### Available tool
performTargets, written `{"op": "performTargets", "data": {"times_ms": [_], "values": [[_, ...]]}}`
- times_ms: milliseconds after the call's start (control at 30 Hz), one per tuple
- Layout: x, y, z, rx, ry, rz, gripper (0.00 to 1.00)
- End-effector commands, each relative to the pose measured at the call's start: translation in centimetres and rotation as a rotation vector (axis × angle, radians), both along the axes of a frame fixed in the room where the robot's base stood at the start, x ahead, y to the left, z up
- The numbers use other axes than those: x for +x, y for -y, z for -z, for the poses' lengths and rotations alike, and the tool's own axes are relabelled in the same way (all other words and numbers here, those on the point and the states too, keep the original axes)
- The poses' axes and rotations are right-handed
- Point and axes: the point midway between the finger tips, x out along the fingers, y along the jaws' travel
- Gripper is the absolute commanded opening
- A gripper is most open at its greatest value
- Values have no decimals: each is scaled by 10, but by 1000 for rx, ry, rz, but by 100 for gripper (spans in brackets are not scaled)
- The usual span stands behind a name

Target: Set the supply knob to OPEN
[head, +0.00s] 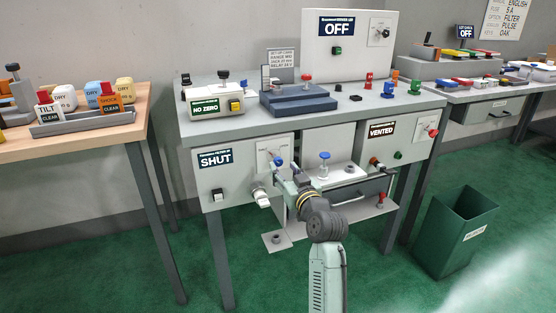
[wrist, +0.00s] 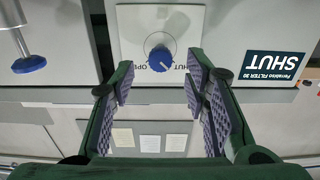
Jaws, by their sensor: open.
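The supply knob is a small blue dial on a pale plate on the cabinet front; in the wrist view the knob (wrist: 160,58) sits between OPEN lettering at left and SHUT lettering at right. Its white pointer mark slants toward the SHUT side. In the head view the knob (head: 278,160) is partly beside my gripper (head: 286,176). The status sign (head: 215,159) reads SHUT; it shows upside down in the wrist view (wrist: 274,66). My gripper (wrist: 160,84) is open, its purple-padded fingers either side below the knob, with no contact visible.
A blue-topped valve (head: 324,157) stands on a ledge right of my gripper, above an open drawer (head: 360,190). A VENTED panel (head: 381,130) with a red knob is farther right. A white lever (head: 261,197) is close below left of my gripper. A green bin (head: 455,235) stands right.

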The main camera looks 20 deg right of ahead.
Motion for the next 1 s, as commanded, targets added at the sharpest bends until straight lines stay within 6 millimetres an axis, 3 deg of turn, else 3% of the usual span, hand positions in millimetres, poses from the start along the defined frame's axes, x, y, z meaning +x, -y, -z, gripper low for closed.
{"op": "performTargets", "data": {"times_ms": [133, 333, 700, 1000], "values": [[28, -2, -2, -1, -1, -2, 42], [49, -2, -1, -1, 0, 0, 42], [54, -2, 0, 0, 1, 0, 42], [54, -2, 0, 0, 1, 0, 22]]}}
